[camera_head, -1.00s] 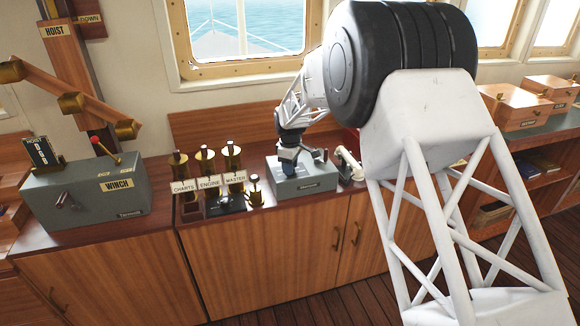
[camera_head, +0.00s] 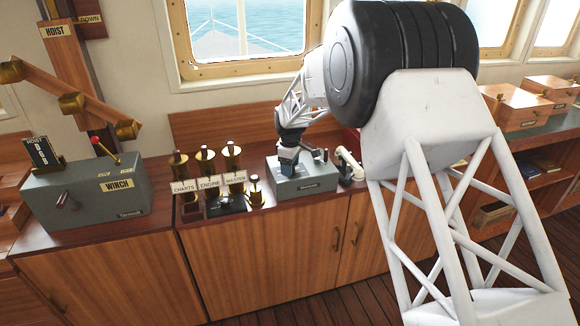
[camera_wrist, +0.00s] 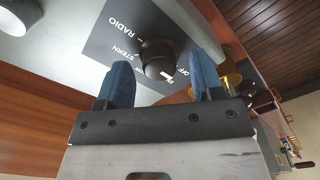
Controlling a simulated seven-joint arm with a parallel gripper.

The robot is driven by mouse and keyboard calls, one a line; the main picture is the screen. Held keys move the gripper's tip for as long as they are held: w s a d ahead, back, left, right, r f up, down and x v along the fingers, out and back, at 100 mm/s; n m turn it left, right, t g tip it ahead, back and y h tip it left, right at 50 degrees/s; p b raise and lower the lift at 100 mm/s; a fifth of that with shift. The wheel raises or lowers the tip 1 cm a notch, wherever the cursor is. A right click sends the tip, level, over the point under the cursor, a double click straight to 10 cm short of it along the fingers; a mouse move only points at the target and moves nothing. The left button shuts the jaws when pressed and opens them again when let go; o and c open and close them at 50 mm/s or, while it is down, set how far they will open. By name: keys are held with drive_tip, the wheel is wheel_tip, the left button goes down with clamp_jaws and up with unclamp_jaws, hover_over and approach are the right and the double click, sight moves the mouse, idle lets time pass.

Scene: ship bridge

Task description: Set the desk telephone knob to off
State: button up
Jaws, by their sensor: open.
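The desk telephone (camera_head: 310,186) is a grey box on the wooden counter, with a white handset (camera_head: 349,162) at its right side. In the wrist view its dark round knob (camera_wrist: 158,58) sits on a black dial plate (camera_wrist: 118,42) marked RADIO, STERN and a partly hidden label starting "OF". The knob's white mark (camera_wrist: 168,76) is close to that label. My gripper (camera_wrist: 160,75) is open, with one blue finger on each side of the knob. I cannot tell whether the fingers touch it. In the head view my gripper (camera_head: 288,164) is over the telephone's left part.
Brass switches with CHARTS, ENGINE and MASTER labels (camera_head: 209,185) stand just left of the telephone. A grey winch box (camera_head: 85,200) is further left. A window (camera_head: 245,35) is behind the counter.

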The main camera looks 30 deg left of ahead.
drive_tip(key=shift+r, duration=3.8)
drive_tip(key=shift+d, duration=0.1)
drive_tip(key=shift+d+r, duration=0.25)
drive_tip(key=shift+d, duration=0.05)
drive_tip(key=s+d+r+m, duration=0.35)
drive_tip(key=d+r, duration=0.25)
drive_tip(key=d, duration=0.7)
drive_tip(key=s+d+r+m+t, duration=0.1)
drive_tip(key=s+d+r+m, duration=0.35)
drive_tip(key=d, duration=0.75)
drive_tip(key=s+d+r+m, duration=0.1)
drive_tip(key=s+d+r, duration=0.45)
drive_tip(key=d, duration=0.75)
drive_tip(key=s+d+f+m, duration=0.1)
drive_tip(key=s+d+m, duration=0.4)
drive_tip(key=s+d, duration=0.6)
drive_tip(key=s+d+f+m+t, duration=0.1)
drive_tip(key=s+d+m, duration=0.4)
drive_tip(key=s+d, duration=0.7)
drive_tip(key=s, duration=0.7)
drive_tip(key=shift+s+f+m+t, duration=0.15)
drive_tip(key=shift+f+m+t, duration=0.05)
drive_tip(key=shift+m+t, duration=0.1)
